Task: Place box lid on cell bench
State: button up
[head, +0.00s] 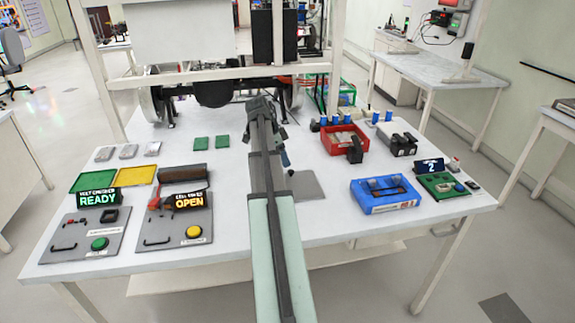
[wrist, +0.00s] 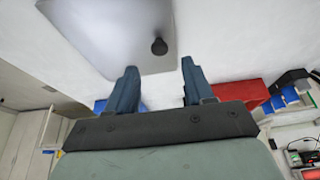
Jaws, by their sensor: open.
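The box lid appears to be a flat grey plate with a dark round knob; this lid (wrist: 115,35) lies on the white bench in the wrist view. The knob lies just beyond the fingertips. In the head view my gripper (head: 285,158) is partly hidden by my arm. The cell bench (head: 240,220) is white and carries everything around.
A blue bin (head: 385,205) and a red bin (head: 340,151) stand to the right. Left are green and yellow trays (head: 92,181) and panels with displays reading READY and OPEN. A frame with wheels stands behind. The bench front, left of my arm, has bare room.

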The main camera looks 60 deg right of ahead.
jog(key=v, duration=0.6)
